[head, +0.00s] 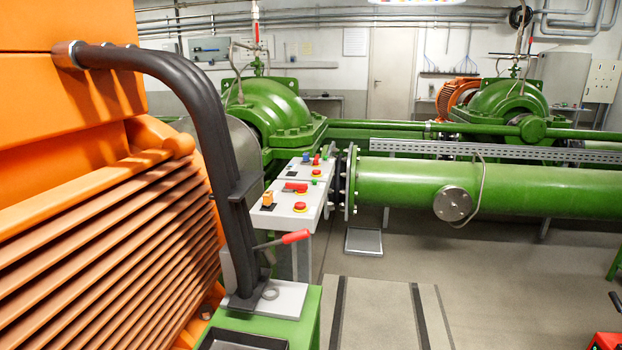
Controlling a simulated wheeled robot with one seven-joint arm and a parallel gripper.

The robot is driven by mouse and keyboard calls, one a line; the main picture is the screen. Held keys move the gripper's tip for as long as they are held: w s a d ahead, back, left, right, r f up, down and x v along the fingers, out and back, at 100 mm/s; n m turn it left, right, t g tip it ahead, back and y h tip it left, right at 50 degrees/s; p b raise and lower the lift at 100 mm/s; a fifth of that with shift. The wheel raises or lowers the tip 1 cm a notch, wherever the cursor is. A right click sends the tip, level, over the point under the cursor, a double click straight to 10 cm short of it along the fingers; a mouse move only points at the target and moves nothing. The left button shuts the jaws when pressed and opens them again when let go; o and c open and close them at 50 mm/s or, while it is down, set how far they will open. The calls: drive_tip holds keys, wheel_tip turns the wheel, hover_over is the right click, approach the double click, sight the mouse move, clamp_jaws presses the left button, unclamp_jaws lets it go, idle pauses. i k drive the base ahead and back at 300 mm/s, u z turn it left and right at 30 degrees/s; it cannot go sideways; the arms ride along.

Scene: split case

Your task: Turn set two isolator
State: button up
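Two light grey control panels stand in the middle, one behind the other. The nearer panel (282,213) bears a red handle (295,187), an orange block-like part (267,198) and a red round button (300,207) on a yellow base. The farther panel (297,172) bears small red, blue and green controls. A lever with a red grip (295,237) sticks out beside the thick dark cables, nearer to me. I see no readable label, so I cannot tell which of these is the set two isolator. My gripper is not in view.
A large orange finned motor (110,240) fills the left. Dark cables (215,130) drop to a green stand (310,310) in front of the panels. A thick green pipe (400,187) runs right.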

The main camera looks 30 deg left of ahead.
sight(301, 188)
drive_tip(key=i, duration=1.45)
drive_tip(key=u, duration=0.65)
drive_tip(key=i, duration=2.2)
drive_tip(key=u, duration=2.5)
